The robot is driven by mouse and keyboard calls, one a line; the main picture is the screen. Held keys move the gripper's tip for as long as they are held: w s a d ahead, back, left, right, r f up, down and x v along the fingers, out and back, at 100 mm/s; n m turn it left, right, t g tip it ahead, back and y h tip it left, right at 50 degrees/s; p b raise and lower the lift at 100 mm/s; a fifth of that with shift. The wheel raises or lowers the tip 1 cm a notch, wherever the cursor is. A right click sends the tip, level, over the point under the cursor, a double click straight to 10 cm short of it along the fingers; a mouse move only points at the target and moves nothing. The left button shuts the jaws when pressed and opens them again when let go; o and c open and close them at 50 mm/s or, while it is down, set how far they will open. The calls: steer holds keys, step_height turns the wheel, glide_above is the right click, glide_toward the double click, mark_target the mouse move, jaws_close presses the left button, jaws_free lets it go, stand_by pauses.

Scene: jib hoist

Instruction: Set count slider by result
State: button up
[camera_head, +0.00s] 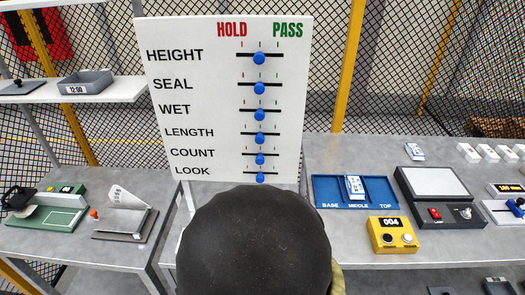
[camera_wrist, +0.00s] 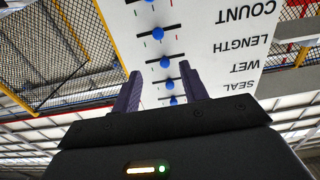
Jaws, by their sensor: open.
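A white board (camera_head: 160,32) has labelled rows of sliders between a red HOLD heading and a green PASS heading. The COUNT slider's blue knob (camera_head: 260,159) sits near the middle of its short black track. In the wrist view the board appears upside down and the COUNT knob (camera_wrist: 158,33) is above the LENGTH knob (camera_wrist: 164,62). My gripper (camera_wrist: 160,68) is open, its two dark fingers apart and pointing toward the board. Between them nothing is held; the knobs show beyond and between the fingers. In the head view my arm's dark rounded part hides the gripper.
The other slider knobs, such as HEIGHT (camera_head: 259,58) and LOOK (camera_head: 260,177), also sit near mid-track. A blue tray (camera_head: 330,190) marked BASE, MIDDLE, TOP and a yellow counter (camera_head: 392,233) reading 004 stand right. A shelf (camera_head: 125,90) adjoins the board's left side.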

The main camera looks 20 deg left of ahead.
steer(key=p+x, duration=0.6)
steer(key=x, duration=0.9)
steer(key=shift+w, duration=0.35)
steer(key=shift+a+f, duration=0.1)
steer(key=shift+f, duration=0.05)
jaws_close()
